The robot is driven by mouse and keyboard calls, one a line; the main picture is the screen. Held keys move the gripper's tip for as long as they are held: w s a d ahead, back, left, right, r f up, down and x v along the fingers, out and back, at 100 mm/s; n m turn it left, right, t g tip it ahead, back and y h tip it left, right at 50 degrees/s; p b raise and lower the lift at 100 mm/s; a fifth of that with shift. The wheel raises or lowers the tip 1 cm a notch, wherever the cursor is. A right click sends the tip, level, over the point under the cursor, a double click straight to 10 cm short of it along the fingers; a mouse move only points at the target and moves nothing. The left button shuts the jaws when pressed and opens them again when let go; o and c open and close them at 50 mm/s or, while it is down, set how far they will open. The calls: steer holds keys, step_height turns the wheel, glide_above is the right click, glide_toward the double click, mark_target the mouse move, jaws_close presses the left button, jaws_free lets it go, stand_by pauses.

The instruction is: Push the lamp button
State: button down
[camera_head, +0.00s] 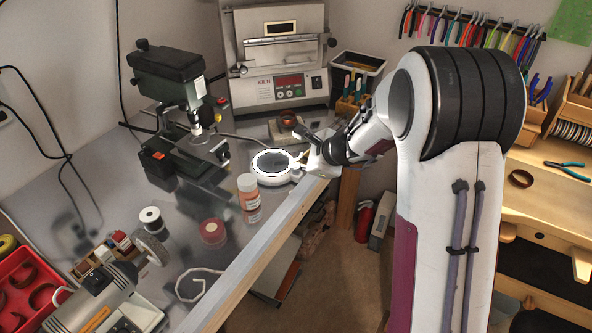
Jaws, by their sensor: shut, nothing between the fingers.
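A round white disc-shaped device (274,167) with a bright rim and a dark ring lies on the metal bench near its front edge. It looks like the lamp, with a grey cable running behind it. My gripper (299,171) is at its right side, with the fingers shut and empty. The fingertips look very close to the lamp's right edge; I cannot tell whether they touch. The button cannot be made out clearly and may be hidden by my gripper.
An orange-and-white bottle (248,192) stands just in front of the lamp. A kiln (279,85) stands behind, and a drill press (176,95) is at the left. A small block with a dark ring (288,127) lies behind the lamp.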

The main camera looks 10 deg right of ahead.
mark_target(297, 173)
steer(key=shift+f, duration=0.1)
stand_by(0.5)
steer(key=shift+r, duration=0.55)
steer(key=shift+r, duration=0.1)
stand_by(0.3)
steer(key=shift+r, duration=2.95)
